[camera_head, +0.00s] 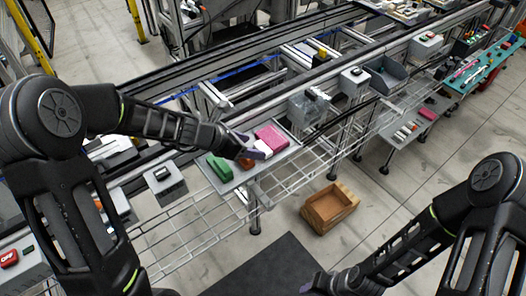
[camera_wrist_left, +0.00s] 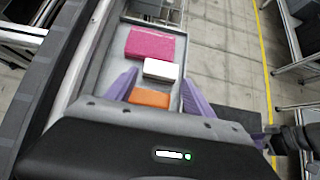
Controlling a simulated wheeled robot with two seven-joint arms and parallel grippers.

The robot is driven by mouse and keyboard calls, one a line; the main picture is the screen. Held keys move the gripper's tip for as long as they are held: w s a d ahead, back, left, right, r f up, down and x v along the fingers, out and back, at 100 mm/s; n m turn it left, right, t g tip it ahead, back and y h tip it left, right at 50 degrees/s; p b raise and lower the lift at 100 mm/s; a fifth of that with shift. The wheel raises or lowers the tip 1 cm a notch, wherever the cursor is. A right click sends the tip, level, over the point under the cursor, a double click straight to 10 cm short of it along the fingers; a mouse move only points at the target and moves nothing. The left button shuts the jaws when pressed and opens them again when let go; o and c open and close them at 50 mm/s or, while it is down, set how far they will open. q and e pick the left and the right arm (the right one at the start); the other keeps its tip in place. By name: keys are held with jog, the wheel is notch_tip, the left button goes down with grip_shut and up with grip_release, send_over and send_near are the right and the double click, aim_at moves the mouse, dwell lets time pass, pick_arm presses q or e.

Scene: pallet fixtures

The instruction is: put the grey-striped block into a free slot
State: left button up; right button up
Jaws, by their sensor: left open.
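A grey tray (camera_head: 233,180) holds a green block (camera_head: 219,168), an orange block (camera_head: 247,163), a white block (camera_head: 263,147) and a pink block (camera_head: 271,137). In the left wrist view the pink block (camera_wrist_left: 155,46) lies farthest, then the white block (camera_wrist_left: 161,69), then the orange block (camera_wrist_left: 151,98). No grey stripes can be made out on any block. My left gripper (camera_head: 252,149) is open over the tray; in the wrist view its purple fingers (camera_wrist_left: 160,86) stand either side of the white and orange blocks. My right gripper (camera_head: 313,285) is low in the head view, its jaw unclear.
A conveyor frame runs behind the tray. A wooden crate (camera_head: 330,207) stands on the floor. Another tray (camera_head: 410,138) with small blocks lies at the right, near a teal board (camera_head: 483,66). The floor around the crate is clear.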

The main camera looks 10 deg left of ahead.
aim_at(260, 149)
pick_arm(q)
jog(key=shift+b+x, duration=0.5)
jog(key=shift+x, duration=2.15)
jog(key=shift+s+f, duration=0.1)
jog(key=shift+c, duration=0.5)
jog(key=c, duration=1.1)
jog(key=shift+r+p, duration=4.15)
jog(key=shift+r, duration=4.9)
